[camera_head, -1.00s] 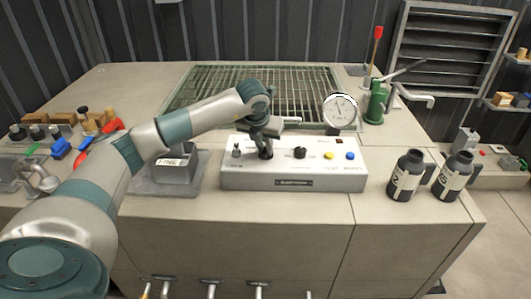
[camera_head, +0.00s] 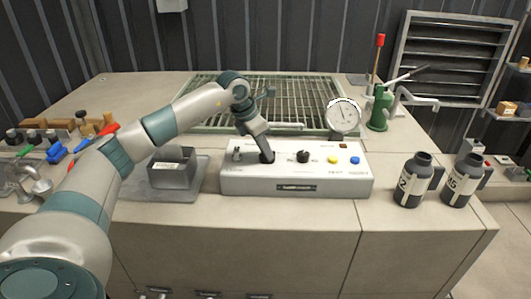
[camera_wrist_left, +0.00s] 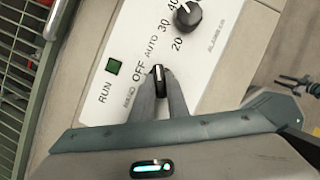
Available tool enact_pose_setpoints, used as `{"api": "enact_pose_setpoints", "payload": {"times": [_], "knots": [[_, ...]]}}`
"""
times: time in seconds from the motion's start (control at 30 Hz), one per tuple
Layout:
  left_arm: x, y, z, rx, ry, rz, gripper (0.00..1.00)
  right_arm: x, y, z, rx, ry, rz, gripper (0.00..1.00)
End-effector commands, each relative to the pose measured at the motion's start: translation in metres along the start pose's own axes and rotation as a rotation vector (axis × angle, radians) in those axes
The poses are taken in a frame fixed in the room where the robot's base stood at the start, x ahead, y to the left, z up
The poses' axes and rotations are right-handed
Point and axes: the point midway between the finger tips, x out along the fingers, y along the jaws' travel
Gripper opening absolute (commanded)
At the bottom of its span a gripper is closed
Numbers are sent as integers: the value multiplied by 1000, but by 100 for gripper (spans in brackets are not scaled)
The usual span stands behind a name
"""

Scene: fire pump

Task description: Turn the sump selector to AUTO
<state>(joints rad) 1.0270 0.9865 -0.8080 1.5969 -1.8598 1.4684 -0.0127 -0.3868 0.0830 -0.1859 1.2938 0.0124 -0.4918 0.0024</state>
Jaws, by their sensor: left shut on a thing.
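The sump selector (camera_wrist_left: 158,80) is a small dark knob on the white control panel (camera_wrist_left: 100,60), with HAND, OFF and AUTO printed beside it. In the wrist view its light mark points roughly toward AUTO. My left gripper (camera_wrist_left: 158,92) is shut on the knob, one finger on each side. In the head view the left gripper (camera_head: 267,157) reaches down onto the white panel box (camera_head: 295,188) and hides most of the selector.
A black dial (camera_head: 302,157), a yellow button (camera_head: 333,160) and a blue button (camera_head: 354,160) sit to the right. A green RUN lamp (camera_wrist_left: 113,67) is near the selector. A gauge (camera_head: 342,117) stands behind, a grey bin (camera_head: 171,170) to the left, two black bottles to the right.

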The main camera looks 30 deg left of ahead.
Motion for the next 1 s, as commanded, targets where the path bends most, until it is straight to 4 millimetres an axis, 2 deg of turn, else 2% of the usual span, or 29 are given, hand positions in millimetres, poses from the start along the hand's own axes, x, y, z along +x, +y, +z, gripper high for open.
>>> {"api": "enact_pose_setpoints", "payload": {"times": [0.57,0.6,0.67,1.0], "knots": [[-1,1,0,43,-1,-16,0,0,1,2,1,-14,1,31],[-1,1,0,43,-1,-16,21,0,1,3,1,-14,1,31],[-1,1,0,43,-1,-16,33,0,1,3,1,-14,1,31],[-1,1,0,42,0,-17,33,0,1,3,1,-13,1,31]]}}
